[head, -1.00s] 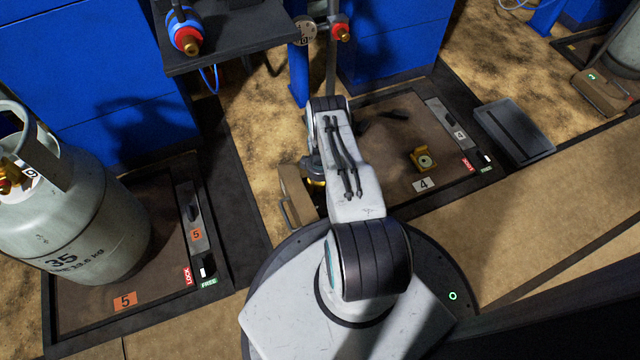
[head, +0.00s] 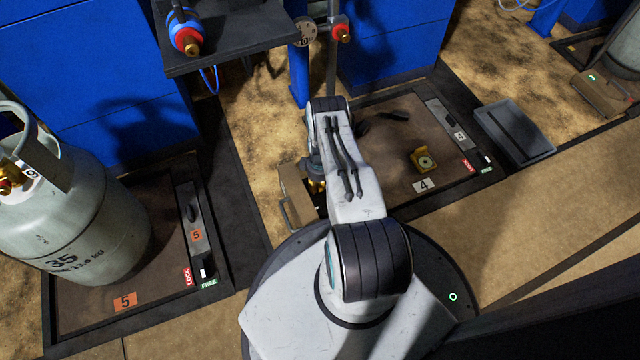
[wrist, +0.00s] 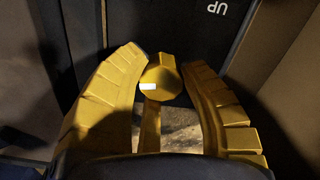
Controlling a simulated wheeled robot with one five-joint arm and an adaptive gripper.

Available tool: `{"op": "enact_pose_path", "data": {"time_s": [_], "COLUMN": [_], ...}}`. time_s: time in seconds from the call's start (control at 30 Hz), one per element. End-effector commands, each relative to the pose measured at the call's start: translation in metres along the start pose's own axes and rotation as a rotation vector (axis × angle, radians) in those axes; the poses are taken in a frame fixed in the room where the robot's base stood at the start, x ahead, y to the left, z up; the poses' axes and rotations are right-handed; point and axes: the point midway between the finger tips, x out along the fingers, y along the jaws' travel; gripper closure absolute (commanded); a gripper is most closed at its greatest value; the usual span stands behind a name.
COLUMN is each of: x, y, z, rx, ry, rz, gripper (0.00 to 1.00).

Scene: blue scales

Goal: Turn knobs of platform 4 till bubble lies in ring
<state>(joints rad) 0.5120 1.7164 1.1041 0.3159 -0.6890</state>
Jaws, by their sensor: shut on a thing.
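Platform 4 (head: 380,150) is a brown plate in a dark frame, right of my arm in the head view. A small yellow bubble level (head: 424,161) sits on it near the "4" label. In the head view my arm mostly hides the gripper and the knob.
A dark panel with upside-down "UP" lettering (wrist: 217,8) stands behind the knob. Platform 4's LOCK/FREE switch (head: 478,158) is at its right edge. A grey gas cylinder (head: 85,210) stands on platform 5 (head: 160,285) at left. A grey tray (head: 514,132) lies right of platform 4.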

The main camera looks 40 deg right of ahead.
Motion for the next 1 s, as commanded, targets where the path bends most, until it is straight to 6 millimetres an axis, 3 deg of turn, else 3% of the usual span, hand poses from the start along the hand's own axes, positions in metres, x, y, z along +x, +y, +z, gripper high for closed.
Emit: {"op": "enact_pose_path", "data": {"time_s": [0.27, 0.3, 0.53, 1.0], "x": [0.003, 0.003, 0.003, -0.009], "y": [-0.004, -0.004, -0.003, -0.001], "z": [0.006, 0.007, 0.005, 0.002], "rx": [-0.006, -0.006, -0.006, -0.006], "ry": [-0.014, -0.014, -0.01, -0.004], "rz": [-0.012, -0.012, -0.009, -0.003], "gripper": [0.93, 0.58, 0.37, 0.36]}}
